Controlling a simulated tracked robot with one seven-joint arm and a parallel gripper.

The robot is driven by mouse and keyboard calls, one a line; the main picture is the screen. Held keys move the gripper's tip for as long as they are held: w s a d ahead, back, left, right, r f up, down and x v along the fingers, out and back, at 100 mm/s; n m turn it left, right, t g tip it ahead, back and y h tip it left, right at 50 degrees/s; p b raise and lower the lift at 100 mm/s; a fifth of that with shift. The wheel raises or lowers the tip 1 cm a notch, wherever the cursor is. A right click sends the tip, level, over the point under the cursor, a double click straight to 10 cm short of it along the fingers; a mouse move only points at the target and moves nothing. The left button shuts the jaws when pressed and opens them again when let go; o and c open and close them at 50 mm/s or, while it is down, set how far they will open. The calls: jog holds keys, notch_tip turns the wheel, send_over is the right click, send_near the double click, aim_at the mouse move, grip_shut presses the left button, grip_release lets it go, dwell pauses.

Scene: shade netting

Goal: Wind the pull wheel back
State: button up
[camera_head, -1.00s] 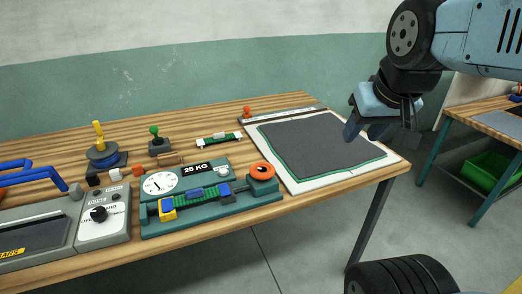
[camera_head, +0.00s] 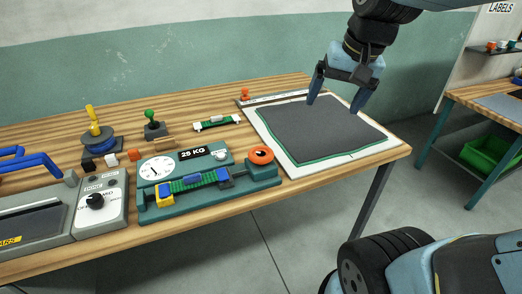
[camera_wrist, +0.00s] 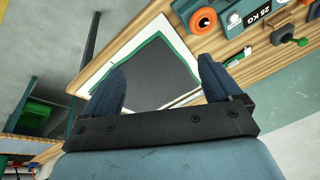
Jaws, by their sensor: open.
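The pull wheel is an orange ring-shaped wheel (camera_head: 261,155) at the right end of a teal tester (camera_head: 210,203) with a dial and a "25 KG" plate. A green strap (camera_head: 195,183) lies along the tester between a yellow-and-blue clamp and a dark clamp near the wheel. In the wrist view the orange wheel (camera_wrist: 203,21) shows at the top, beyond the fingers. My gripper (camera_head: 335,108) is open and empty, above the dark sheet to the right of and behind the wheel, apart from it.
A dark netting sheet (camera_head: 318,130) lies on a white board at the table's right. A grey control box (camera_head: 100,200), a blue spool with a yellow post (camera_head: 96,138) and a green-knobbed lever (camera_head: 151,117) stand left. A green-and-white strip (camera_head: 217,122) lies behind the tester.

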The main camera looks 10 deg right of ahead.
jog(key=shift+o, duration=0.7)
jog(key=w+a+f+m+g+y, duration=0.1)
jog(key=w+a+f+m+g, duration=0.2)
jog(key=w, duration=0.5)
jog(key=shift+w+a+f, duration=0.15)
jog(key=shift+a+f, duration=0.2)
jog(key=shift+a, duration=0.4)
jog(key=m+g, duration=0.3)
jog(key=m, duration=0.1)
send_near(261, 152)
jog(key=shift+g+y, duration=0.3)
jog(key=shift+y, duration=0.2)
jog(key=x, duration=1)
jog(key=shift+w+d+f, duration=0.25)
jog(key=shift+d+f, duration=0.05)
jog(key=shift+d, duration=0.05)
jog(key=c, duration=0.8)
jog(key=shift+d, duration=0.25)
jog(key=shift+c, duration=0.3)
jog(key=shift+a, duration=0.2)
